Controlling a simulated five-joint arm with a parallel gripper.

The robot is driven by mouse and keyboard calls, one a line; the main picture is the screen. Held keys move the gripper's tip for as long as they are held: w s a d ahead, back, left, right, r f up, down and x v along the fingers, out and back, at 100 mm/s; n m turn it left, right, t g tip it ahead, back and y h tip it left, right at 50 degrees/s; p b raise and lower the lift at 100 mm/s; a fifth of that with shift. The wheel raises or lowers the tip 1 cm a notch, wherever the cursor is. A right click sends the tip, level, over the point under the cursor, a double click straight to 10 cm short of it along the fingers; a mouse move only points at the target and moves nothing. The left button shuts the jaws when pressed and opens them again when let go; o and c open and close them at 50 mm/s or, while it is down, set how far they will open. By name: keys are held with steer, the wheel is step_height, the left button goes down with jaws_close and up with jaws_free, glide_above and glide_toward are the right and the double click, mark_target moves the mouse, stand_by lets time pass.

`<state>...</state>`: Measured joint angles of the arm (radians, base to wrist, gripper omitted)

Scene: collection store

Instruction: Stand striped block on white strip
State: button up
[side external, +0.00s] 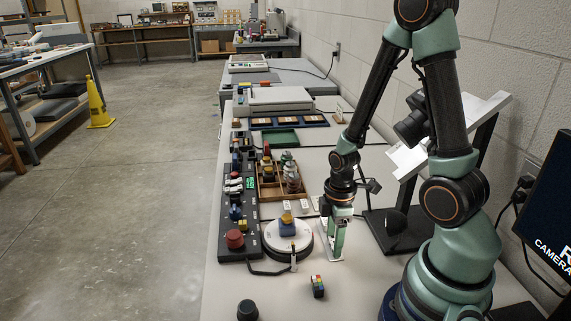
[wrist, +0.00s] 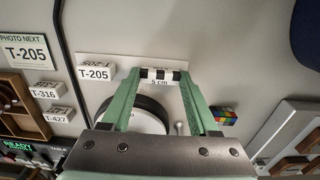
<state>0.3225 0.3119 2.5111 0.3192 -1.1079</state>
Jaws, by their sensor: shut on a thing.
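My gripper (wrist: 161,77) is shut on the striped block (wrist: 160,75), a small black-and-white scale piece marked "5 cm", held between the green fingertips. In the side external view my gripper (side external: 335,252) points down low over the table, right of the white turntable. The block is too small there to tell from the fingers. A pale white strip (side external: 322,241) shows beside the fingers in that view, partly hidden by them. I cannot tell whether the block touches the strip or the table.
A coloured cube (side external: 317,286) and a dark knob (side external: 247,310) stand near the front. A wooden tray (side external: 266,189) lies behind. A T-205 label block (wrist: 95,73) is beside the fingers. A monitor (side external: 552,225) stands right.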

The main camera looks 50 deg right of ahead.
steer(key=shift+f, duration=0.1)
steer(key=o, duration=1.3)
step_height(320, 180, up, 12)
step_height(320, 180, up, 6)
steer(key=m+t, duration=0.3)
steer(key=m, duration=0.1)
glide_above(333, 243)
steer(key=w+a, duration=0.3)
steer(key=a, duration=0.1)
steer(key=a+r+m+t, duration=0.1)
steer(key=r, duration=0.1)
steer(key=a+r+m, duration=0.1)
steer(key=r+m, duration=0.1)
steer(key=a+r+m+t, duration=0.1)
steer(key=a+r+m, duration=0.1)
steer(key=shift+w+r+t, duration=0.2)
steer(key=shift+w+t, duration=0.1)
steer(key=shift+w, duration=0.1)
